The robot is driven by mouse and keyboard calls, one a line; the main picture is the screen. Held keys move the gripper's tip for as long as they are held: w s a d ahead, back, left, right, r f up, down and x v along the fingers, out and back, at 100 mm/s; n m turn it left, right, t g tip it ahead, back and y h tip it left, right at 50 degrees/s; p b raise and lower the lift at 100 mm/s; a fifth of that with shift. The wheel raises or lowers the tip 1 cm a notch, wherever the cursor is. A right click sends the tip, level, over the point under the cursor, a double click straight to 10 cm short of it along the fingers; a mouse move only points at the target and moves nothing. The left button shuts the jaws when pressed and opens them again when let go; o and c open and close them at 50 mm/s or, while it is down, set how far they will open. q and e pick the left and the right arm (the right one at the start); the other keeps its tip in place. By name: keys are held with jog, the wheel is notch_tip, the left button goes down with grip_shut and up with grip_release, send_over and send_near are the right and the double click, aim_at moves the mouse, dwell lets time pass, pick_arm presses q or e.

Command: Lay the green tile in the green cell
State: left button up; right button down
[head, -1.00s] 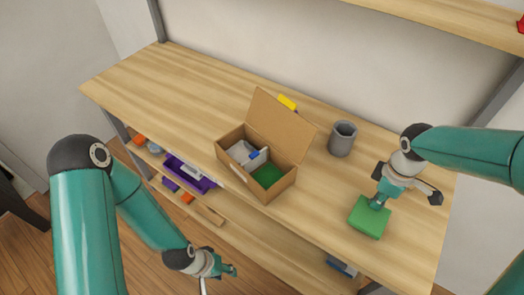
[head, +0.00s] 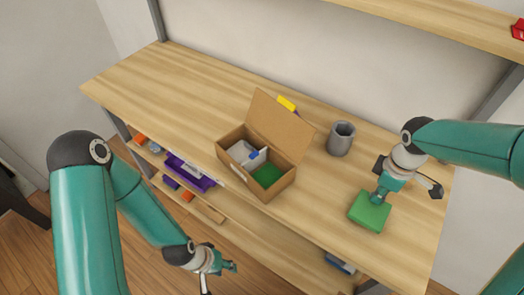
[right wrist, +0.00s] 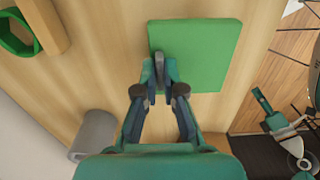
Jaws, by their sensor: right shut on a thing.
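The green tile (head: 369,212) is a flat square at the right end of the table; it also shows in the right wrist view (right wrist: 205,50). My right gripper (head: 379,196) is above it, and in the right wrist view its fingertips (right wrist: 158,75) are shut at the tile's edge, on it. I cannot tell whether the tile touches the table. The green cell (head: 268,175) is the right compartment of the open cardboard box (head: 273,191), left of the tile. My left gripper (head: 231,267) hangs low before the table; its fingers are too small to judge.
A grey cup (head: 340,139) stands between the box and my right arm, further back. The box's lid (head: 280,122) stands up behind it, with a yellow thing (head: 287,103) behind. The lower shelf holds a purple tray (head: 190,175). The table's left part is clear.

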jog(key=shift+r, duration=0.2)
dwell(0.3)
jog(key=shift+r+p, duration=2)
jog(key=shift+r, duration=0.45)
